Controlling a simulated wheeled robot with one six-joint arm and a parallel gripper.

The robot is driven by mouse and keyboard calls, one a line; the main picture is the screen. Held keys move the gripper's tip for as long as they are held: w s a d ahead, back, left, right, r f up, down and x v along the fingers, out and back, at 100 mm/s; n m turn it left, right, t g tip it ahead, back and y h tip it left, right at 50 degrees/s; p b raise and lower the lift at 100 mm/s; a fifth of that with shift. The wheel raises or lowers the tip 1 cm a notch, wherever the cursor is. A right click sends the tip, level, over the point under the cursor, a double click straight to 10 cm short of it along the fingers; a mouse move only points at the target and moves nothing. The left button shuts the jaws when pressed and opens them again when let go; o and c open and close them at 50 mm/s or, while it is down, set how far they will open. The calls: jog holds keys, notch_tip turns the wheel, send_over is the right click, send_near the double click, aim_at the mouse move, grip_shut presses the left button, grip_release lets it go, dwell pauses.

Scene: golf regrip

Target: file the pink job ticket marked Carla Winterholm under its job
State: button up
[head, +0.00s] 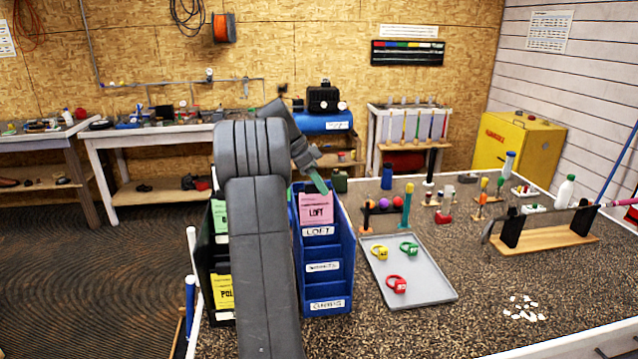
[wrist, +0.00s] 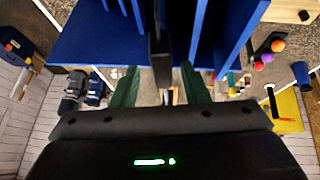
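The rack's front labels include LOFT on top and a blurred one in the middle. My gripper (head: 318,184) is just above the rear of the blue rack, close to the pink ticket's top edge. In the wrist view my gripper (wrist: 160,84) has its two green fingers apart, with blue rack walls (wrist: 85,45) beyond them. A dark upright strip shows between the fingers; I cannot tell what it is.
A black rack with a green ticket (head: 220,217) and a yellow ticket (head: 222,291) stands left, partly hidden by my arm. A grey tray (head: 428,291) with red, yellow and green ring-shaped items lies right. Bottles, tools and a wooden stand (head: 545,242) occupy the bench farther right.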

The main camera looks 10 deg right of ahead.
jog(key=shift+r, duration=0.1)
jog(key=p+v, duration=0.1)
jog(key=v, duration=1.2)
jog(key=shift+a+r+p, duration=0.2)
jog(key=shift+p, duration=0.1)
jog(key=b+x, duration=0.1)
jog(key=x, duration=1.2)
jog(key=shift+d+f, duration=0.15)
jog(key=shift+d+r, duration=0.1)
jog(key=shift+r, duration=0.75)
jog(key=shift+f, duration=0.1)
